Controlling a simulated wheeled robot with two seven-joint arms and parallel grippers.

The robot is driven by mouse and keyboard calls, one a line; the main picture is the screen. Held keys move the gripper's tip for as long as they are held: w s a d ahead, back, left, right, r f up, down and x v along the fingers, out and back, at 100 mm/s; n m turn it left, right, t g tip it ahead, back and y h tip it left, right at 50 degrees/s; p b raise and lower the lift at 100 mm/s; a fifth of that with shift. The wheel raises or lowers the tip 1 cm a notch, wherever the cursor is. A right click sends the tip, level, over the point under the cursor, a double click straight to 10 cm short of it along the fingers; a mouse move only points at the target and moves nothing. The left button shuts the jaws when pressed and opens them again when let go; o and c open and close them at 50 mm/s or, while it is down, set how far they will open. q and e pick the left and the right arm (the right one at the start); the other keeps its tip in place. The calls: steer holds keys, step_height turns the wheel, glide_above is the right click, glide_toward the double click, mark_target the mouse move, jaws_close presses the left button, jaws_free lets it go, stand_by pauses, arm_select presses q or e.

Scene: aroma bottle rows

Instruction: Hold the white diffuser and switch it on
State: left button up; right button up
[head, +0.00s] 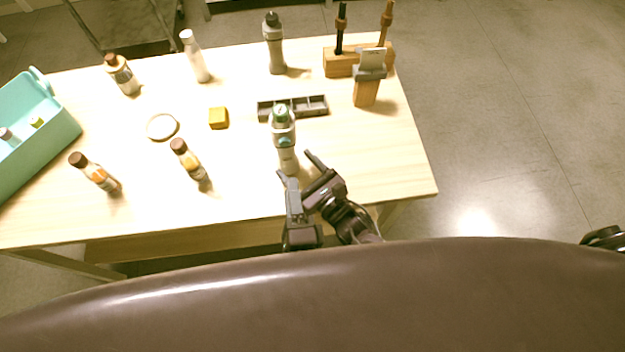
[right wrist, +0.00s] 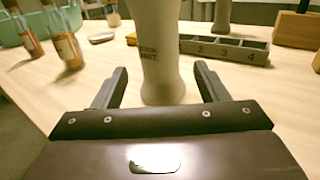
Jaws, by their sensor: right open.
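The white diffuser (head: 286,155) stands upright near the table's front edge, with a green top and a teal spot on its upper side. In the right wrist view its pale body (right wrist: 158,50) rises between the fingers of my right gripper (right wrist: 158,80), with dark lettering on it; its top is cut off. My right gripper (head: 296,163) is open, one finger on each side of the diffuser.
A grey compartment tray (head: 309,112) lies close behind the diffuser. A grey bottle (head: 275,55), a wooden holder (head: 340,66) and a wooden block (head: 366,93) stand behind. Brown-capped bottles (head: 190,162), a yellow block (head: 218,118) and a teal crate (head: 62,137) are left. The right front table is clear.

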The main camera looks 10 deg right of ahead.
mark_target(293, 162)
steer(key=x, duration=0.5)
steer(key=shift+d, duration=0.1)
steer(key=c, duration=1.1)
arm_select(q)
jaws_close()
arm_select(e)
steer(key=shift+c, duration=0.3)
steer(key=shift+s, duration=0.1)
stand_by(0.6)
